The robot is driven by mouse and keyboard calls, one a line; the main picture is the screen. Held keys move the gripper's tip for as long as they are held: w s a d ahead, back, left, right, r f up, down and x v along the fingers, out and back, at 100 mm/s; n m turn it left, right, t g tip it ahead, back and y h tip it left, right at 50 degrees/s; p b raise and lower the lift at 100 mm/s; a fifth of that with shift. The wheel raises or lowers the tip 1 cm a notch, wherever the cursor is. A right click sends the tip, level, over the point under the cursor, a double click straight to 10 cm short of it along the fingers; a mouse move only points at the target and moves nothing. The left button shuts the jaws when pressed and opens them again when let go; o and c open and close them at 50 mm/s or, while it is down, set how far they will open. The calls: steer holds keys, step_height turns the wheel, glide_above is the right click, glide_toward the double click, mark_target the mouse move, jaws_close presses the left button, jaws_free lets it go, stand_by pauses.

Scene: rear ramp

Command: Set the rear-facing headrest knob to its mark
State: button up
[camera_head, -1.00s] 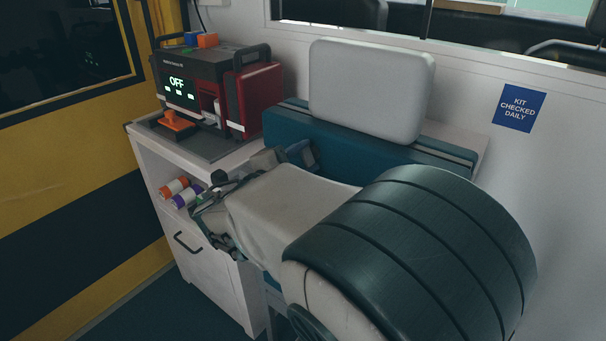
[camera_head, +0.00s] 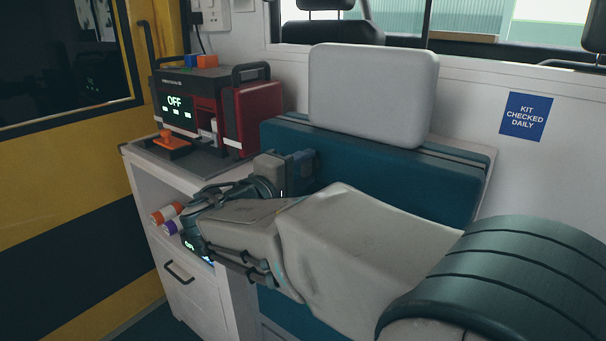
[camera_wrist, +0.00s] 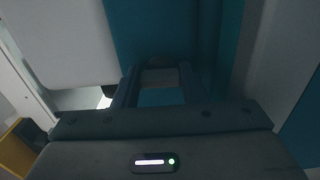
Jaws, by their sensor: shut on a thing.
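The pale grey headrest (camera_head: 373,95) stands upright on top of the teal seat back (camera_head: 400,168). My gripper (camera_head: 314,163) is at the left part of the seat back, below and left of the headrest. In the wrist view my gripper (camera_wrist: 158,78) has its two fingers apart with a small grey piece (camera_wrist: 160,77) between their tips. I take this piece to be the knob, and the gripper is shut on it. The knob is hidden in the head view. Its pointer and its mark cannot be made out in either view.
A red and black device (camera_head: 215,105) reading OFF stands on the cabinet (camera_head: 200,285) at the left, near my wrist. Orange and purple rolls lie on the shelf below. A blue sign (camera_head: 523,116) hangs on the white wall at right. My arm covers the lower middle.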

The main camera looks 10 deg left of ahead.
steer(key=o, duration=1)
steer(key=p+v, duration=0.1)
steer(key=v, duration=1.3)
steer(key=shift+p, duration=0.35)
